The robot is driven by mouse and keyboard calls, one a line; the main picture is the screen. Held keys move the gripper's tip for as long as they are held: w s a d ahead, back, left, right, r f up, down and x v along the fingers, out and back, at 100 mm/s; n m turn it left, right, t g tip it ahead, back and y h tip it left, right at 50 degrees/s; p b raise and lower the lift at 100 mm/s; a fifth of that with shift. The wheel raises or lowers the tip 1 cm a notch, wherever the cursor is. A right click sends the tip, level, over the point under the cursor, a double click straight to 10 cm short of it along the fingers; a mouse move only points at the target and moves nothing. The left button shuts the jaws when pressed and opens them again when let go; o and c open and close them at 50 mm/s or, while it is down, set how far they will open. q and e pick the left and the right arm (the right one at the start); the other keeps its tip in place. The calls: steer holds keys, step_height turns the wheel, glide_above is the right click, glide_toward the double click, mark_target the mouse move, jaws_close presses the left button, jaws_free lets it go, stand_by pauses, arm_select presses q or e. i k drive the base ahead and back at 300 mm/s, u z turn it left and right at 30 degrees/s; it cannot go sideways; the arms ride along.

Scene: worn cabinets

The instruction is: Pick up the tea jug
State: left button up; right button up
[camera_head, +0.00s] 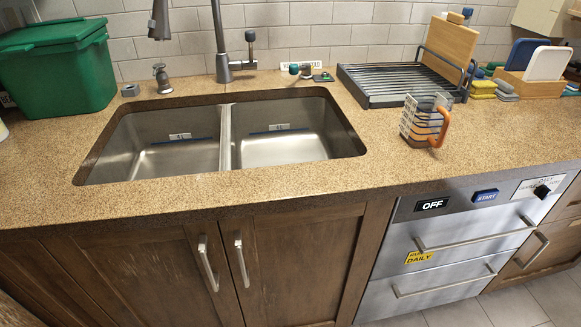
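The tea jug (421,122) appears to be the small striped vessel with an orange-brown handle (442,126). It stands upright on the speckled countertop (385,160), right of the sink and in front of the dish rack. Its handle faces right and toward me. Nothing is touching it. Neither of my grippers shows in the head view.
A double sink (228,139) lies left of the jug. A dish rack (400,84) with a wooden board (449,50) stands behind it. Sponges (483,88) and a wooden holder (530,86) are at the back right. A green bin (58,70) is at the left.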

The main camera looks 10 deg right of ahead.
mark_target(426, 121)
steer(key=u, duration=2.85)
steer(key=k, duration=1.6)
steer(key=z, duration=2.3)
